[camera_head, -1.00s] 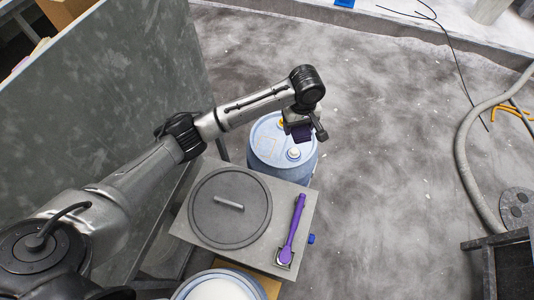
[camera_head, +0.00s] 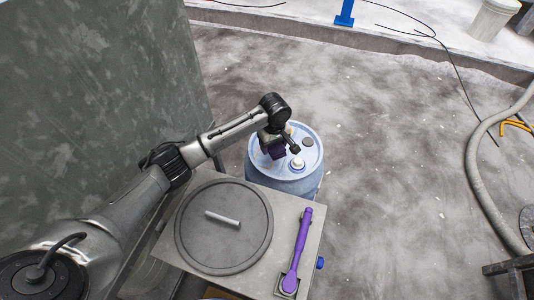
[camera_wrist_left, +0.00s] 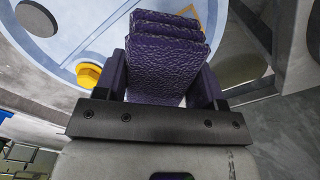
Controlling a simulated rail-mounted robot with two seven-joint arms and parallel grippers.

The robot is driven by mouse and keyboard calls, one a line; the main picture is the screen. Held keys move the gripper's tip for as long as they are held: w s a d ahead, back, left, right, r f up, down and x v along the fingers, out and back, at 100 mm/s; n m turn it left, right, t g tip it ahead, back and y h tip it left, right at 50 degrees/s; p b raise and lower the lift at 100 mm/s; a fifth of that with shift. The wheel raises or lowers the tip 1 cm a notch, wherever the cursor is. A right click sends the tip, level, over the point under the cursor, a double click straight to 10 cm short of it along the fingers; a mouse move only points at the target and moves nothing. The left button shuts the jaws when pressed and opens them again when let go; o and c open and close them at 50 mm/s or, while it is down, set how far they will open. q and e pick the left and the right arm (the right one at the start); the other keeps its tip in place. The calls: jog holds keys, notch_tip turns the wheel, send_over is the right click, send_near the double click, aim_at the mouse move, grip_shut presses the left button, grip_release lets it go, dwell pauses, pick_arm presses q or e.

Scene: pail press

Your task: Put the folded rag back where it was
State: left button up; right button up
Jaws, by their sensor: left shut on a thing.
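The folded rag is a thick dark purple pad (camera_head: 278,153) in several layers. My left gripper (camera_head: 272,142) is shut on it and holds it over the left part of a blue drum's top (camera_head: 311,163). In the left wrist view the rag (camera_wrist_left: 165,62) sits between the two fingers, with the drum top (camera_wrist_left: 60,45) behind it. I cannot tell whether the rag touches the drum. My right gripper is not in view.
The drum top has a white cap (camera_head: 297,163), a dark round disc (camera_head: 308,142) and a yellow cap (camera_wrist_left: 88,75). In front stands a grey stand (camera_head: 317,232) with a round grey lid (camera_head: 205,243) and a purple-handled tool (camera_head: 299,245). A tall grey panel (camera_head: 90,80) rises at left.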

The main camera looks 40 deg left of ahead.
pick_arm(q)
jog(key=a+f, duration=0.1)
jog(key=a+b, duration=0.1)
jog(key=a, duration=0.1)
jog(key=shift+w+f, duration=0.15)
jog(key=shift+f, duration=0.2)
notch_tip(320, 180, down, 4)
jog(key=shift+f+b, duration=0.1)
jog(key=shift+b, duration=1.15)
jog(key=o, duration=0.8)
jog(key=shift+d, duration=0.1)
jog(key=shift+o, duration=0.5)
